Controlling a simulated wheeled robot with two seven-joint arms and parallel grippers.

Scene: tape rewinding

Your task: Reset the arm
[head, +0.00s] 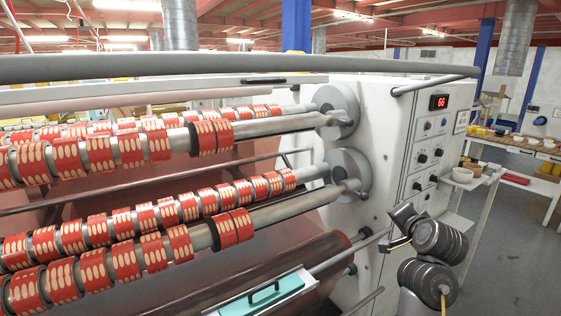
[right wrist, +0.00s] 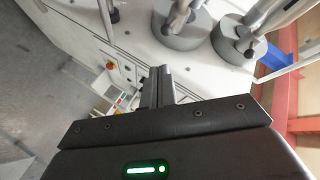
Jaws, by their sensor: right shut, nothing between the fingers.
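My right arm stands at the lower right of the head view, in front of the machine's white end housing (head: 375,120). In the right wrist view my right gripper (right wrist: 158,75) has its two dark fingers together, with nothing between them. The fingers point toward the machine's side, and two grey round hubs (right wrist: 182,28) show beyond them. The tape rewinding machine carries several red-and-cream tape rolls (head: 155,140) on its upper and lower shafts (head: 275,125). My left gripper is not in view.
A long grey bar (head: 250,67) crosses above the shafts. A teal-topped tray (head: 262,298) is at the bottom. A side table (head: 515,148) with small items stands at the right, beside open grey floor.

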